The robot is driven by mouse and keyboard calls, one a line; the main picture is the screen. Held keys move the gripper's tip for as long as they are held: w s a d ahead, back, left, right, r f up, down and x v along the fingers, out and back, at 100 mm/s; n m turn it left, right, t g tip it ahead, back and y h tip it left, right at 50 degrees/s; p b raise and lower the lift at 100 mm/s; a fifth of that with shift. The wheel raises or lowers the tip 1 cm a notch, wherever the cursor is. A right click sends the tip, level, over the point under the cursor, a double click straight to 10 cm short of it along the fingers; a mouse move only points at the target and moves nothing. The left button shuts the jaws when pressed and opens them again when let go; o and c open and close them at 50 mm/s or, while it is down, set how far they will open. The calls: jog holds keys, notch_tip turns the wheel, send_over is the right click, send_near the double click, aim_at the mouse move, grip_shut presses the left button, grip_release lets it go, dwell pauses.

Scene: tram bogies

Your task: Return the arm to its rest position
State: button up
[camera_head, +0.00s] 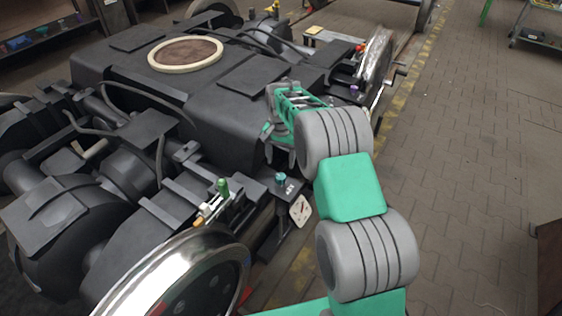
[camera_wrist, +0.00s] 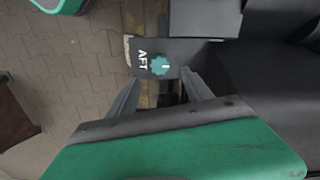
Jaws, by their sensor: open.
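My arm, with grey joints and green links, reaches from the lower right of the head view over the side of the dark bogie (camera_head: 240,85). My gripper (camera_head: 280,160) points down, just above a dark box marked AFT (camera_head: 291,188) with a teal knob (camera_head: 280,177) on it. In the wrist view my gripper (camera_wrist: 160,78) is open, its two fingers apart with nothing held. The teal knob (camera_wrist: 160,65) shows between and beyond the fingertips. I cannot tell the exact gap between fingertips and knob.
A shiny wheel (camera_head: 175,275) stands at the front left, with a green-handled part (camera_head: 223,188) near it. Another wheel (camera_head: 377,57) is at the far end. Paved floor (camera_head: 470,150) to the right is mostly clear. A brown piece (camera_head: 549,265) stands at the right edge.

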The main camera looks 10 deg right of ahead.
jog(key=s+r+n+t+p, duration=0.15)
jog(key=s+r+p, duration=0.4)
jog(key=r, duration=0.65)
jog(key=s+r+n+p, duration=0.2)
jog(key=s+r+p, duration=0.35)
jog(key=r, duration=0.65)
jog(key=s+r+n+t+p, duration=0.1)
jog(key=s+r+p, duration=0.2)
jog(key=s, duration=0.6)
jog(key=s+r+n+p, duration=0.2)
jog(key=s+r+p, duration=0.2)
jog(key=s, duration=0.5)
jog(key=shift+r+t, duration=0.35)
jog(key=shift+r, duration=0.3)
